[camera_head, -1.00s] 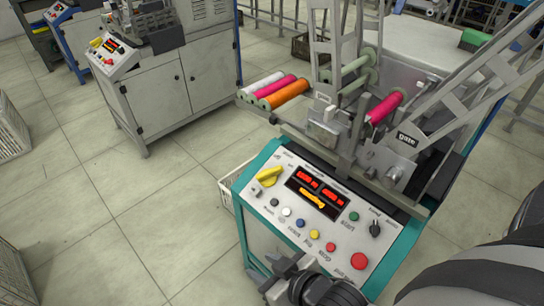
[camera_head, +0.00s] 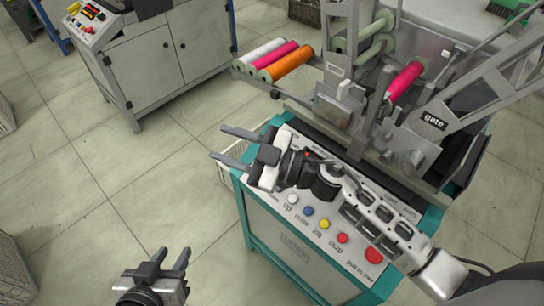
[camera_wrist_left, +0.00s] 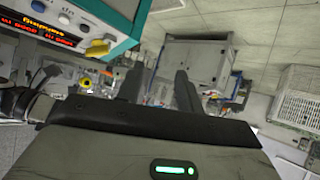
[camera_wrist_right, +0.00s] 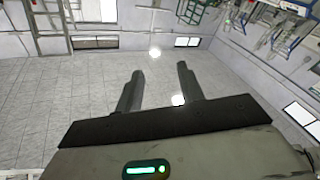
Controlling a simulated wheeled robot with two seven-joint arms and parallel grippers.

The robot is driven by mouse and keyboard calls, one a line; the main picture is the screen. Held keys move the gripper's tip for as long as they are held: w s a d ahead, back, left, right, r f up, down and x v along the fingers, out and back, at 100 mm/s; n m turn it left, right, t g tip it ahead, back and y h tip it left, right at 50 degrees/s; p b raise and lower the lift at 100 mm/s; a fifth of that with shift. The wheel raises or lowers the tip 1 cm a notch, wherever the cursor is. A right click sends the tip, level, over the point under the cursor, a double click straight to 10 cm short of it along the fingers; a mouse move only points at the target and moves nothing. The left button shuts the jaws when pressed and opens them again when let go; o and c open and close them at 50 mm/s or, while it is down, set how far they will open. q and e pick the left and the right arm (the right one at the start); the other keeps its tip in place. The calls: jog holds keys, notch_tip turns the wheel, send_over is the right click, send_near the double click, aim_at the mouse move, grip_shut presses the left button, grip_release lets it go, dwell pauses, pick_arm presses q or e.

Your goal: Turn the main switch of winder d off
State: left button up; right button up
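The near winder has a teal-edged white control panel (camera_head: 325,225) with several coloured buttons. My right forearm and gripper cover its upper left part in the head view, hiding the yellow main switch and most of the display there. The yellow switch (camera_wrist_left: 98,49) shows beside the lit display (camera_wrist_left: 40,30) in the left wrist view. My left gripper (camera_head: 172,254) is open and empty, low and left of the panel, apart from the switch. My right gripper (camera_head: 219,143) is open and empty, its fingers pointing left past the panel's left edge. I cannot read a winder letter.
Pink, white and orange bobbins (camera_head: 285,60) lie on a rack behind the panel. A plate marked Gate (camera_head: 434,121) and frame bars stand at the right. Another winder (camera_head: 155,65) stands at the back left. The floor (camera_head: 90,190) between is clear.

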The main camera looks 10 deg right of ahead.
jog(key=w+d+f+n+g+h+b, duration=0.1)
jog(key=w+d+f+n+g+h, duration=0.3)
jog(key=f+g, duration=0.4)
jog(key=w+d+f+h, duration=0.1)
jog(key=d+h, duration=0.1)
jog(key=w+d+h, duration=0.1)
jog(key=d+h, duration=0.2)
jog(key=w+d+f+h, duration=0.1)
jog(key=w+d+h, duration=0.1)
jog(key=d, duration=0.1)
jog(key=shift+d+f+m+h+b, duration=0.2)
jog(key=shift+f+m+h+b, duration=0.1)
jog(key=shift+m+b, duration=0.1)
jog(key=shift+w+f, duration=0.1)
jog(key=shift+f, duration=0.2)
jog(key=b+x, duration=0.1)
jog(key=x, duration=0.5)
jog(key=shift+a+f, duration=0.15)
jog(key=shift+f, duration=0.1)
grip_shut()
